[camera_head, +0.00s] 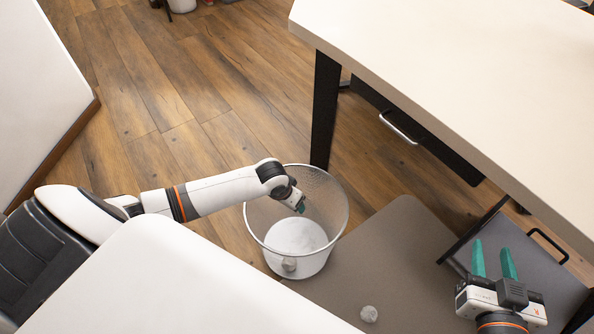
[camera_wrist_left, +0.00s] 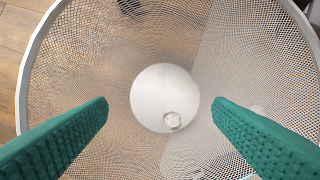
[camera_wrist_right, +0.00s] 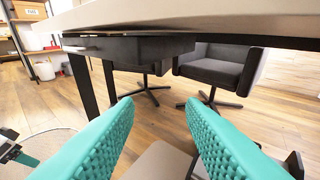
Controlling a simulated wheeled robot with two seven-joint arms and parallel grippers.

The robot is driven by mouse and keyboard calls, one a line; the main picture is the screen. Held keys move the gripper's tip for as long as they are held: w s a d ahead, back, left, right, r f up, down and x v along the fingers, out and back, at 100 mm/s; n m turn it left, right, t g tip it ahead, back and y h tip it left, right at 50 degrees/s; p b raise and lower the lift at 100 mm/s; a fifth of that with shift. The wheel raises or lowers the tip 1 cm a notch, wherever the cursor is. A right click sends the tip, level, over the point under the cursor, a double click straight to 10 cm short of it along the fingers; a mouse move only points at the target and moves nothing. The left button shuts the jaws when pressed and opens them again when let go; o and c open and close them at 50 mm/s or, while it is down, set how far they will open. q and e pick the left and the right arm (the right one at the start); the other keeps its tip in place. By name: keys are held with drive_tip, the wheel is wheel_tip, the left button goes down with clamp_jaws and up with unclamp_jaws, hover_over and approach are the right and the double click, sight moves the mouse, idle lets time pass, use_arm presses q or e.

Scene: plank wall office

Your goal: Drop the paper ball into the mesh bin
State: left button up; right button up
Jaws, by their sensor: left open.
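The mesh bin (camera_head: 338,238) stands upright on the floor, with a pale rim and a white bottom. My left gripper (camera_head: 301,207) is over its opening, jaws apart and empty. In the left wrist view, the bin's rim (camera_wrist_left: 24,85) surrounds the fingers, and a small pale crumpled ball (camera_wrist_left: 172,121) shows against the white bottom, near its edge. The head view shows this ball (camera_head: 289,264) low at the bin's near side, apparently through the mesh. A similar pale ball (camera_head: 369,313) lies on a grey-brown surface right of the bin. My right gripper (camera_head: 494,262) is open and empty.
A pale table (camera_head: 455,75) with a dark leg and drawer is beyond the bin. A white surface (camera_head: 165,285) fills the front left. An open grey drawer or tray (camera_head: 535,270) is near my right gripper. Dark chairs (camera_wrist_right: 217,70) stand under the table.

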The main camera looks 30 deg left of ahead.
use_arm(q)
drive_tip(key=p+v, duration=0.4)
drive_tip(key=v, duration=0.7)
drive_tip(key=shift+r+p, duration=0.35)
drive_tip(key=shift+p, duration=0.05)
use_arm(e)
drive_tip(key=s+d+f+g+h, duration=0.1)
drive_tip(key=s+d+f+g, duration=0.1)
drive_tip(key=s+f+g, duration=0.2)
drive_tip(key=s+d+f+g+h, duration=0.2)
drive_tip(key=s+f+g, duration=0.3)
drive_tip(key=s, duration=0.5)
drive_tip(key=shift+d+f+m+g, duration=0.3)
drive_tip(key=shift+d+g, duration=0.45)
drive_tip(key=shift+g, duration=0.55)
use_arm(q)
drive_tip(key=shift+s, duration=0.15)
use_arm(e)
drive_tip(key=shift+s, duration=0.1)
